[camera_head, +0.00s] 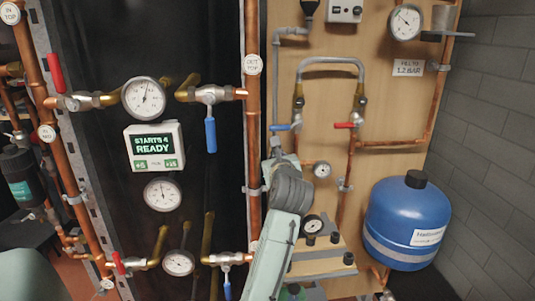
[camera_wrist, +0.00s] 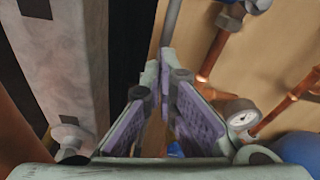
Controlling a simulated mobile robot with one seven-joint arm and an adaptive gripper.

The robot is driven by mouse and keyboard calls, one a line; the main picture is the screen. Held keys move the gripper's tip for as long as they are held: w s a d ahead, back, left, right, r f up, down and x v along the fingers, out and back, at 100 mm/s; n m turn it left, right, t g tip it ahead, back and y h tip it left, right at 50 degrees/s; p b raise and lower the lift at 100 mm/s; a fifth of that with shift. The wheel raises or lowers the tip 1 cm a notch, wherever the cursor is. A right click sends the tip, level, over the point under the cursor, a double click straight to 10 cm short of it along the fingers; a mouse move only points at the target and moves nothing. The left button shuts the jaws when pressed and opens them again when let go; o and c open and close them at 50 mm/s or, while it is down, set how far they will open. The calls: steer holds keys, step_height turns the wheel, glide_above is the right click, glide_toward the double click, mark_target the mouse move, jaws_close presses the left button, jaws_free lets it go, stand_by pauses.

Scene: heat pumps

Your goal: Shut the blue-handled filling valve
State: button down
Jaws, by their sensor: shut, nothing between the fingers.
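The blue handle (camera_head: 281,127) of the left valve under the looped grey hose (camera_head: 331,62) sticks out to the left, crosswise to its upright pipe. A red handle (camera_head: 345,125) sits on the valve at the hose's right end, also level. My gripper (camera_head: 277,145) is just below the blue handle in the head view; whether it touches is not clear. In the wrist view my gripper (camera_wrist: 159,60) has its fingers together with nothing between them. A valve fitting (camera_wrist: 228,20) with a bit of blue shows at the upper right there, apart from the fingers.
Two other blue handles (camera_head: 210,135) hang on the black panel at left, one lower (camera_head: 227,285). A copper pipe (camera_head: 253,110) runs upright left of my gripper. A small gauge (camera_head: 322,170) and a blue tank (camera_head: 408,220) are to the right.

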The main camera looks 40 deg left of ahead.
steer(key=b+v, duration=0.1)
steer(key=v, duration=0.8)
steer(key=shift+d+r+b, duration=0.3)
steer(key=shift+r+b, duration=0.05)
